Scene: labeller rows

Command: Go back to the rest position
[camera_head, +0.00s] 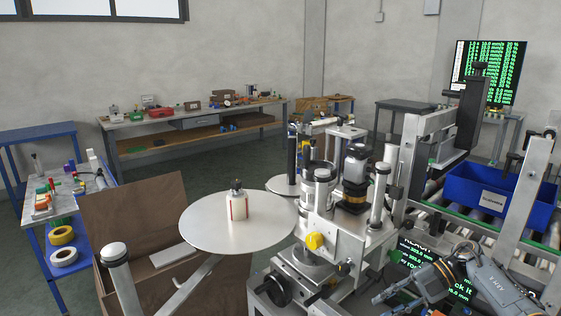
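My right gripper (386,303) is at the bottom edge of the view, right of centre, on my arm that comes in from the lower right. Its two fingers point left and look spread apart, with nothing visible between them; the lower finger is partly cut off by the frame edge. It is in front of the labelling machine (345,235) and a dark screen with green text (462,288). My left gripper is not in view.
A round metal disc (205,228) carries a white bottle (238,205). A blue cart (30,135) with tape rolls is at left. A blue crate (482,208) sits on the roller conveyor at right. A workbench (185,123) lines the back wall.

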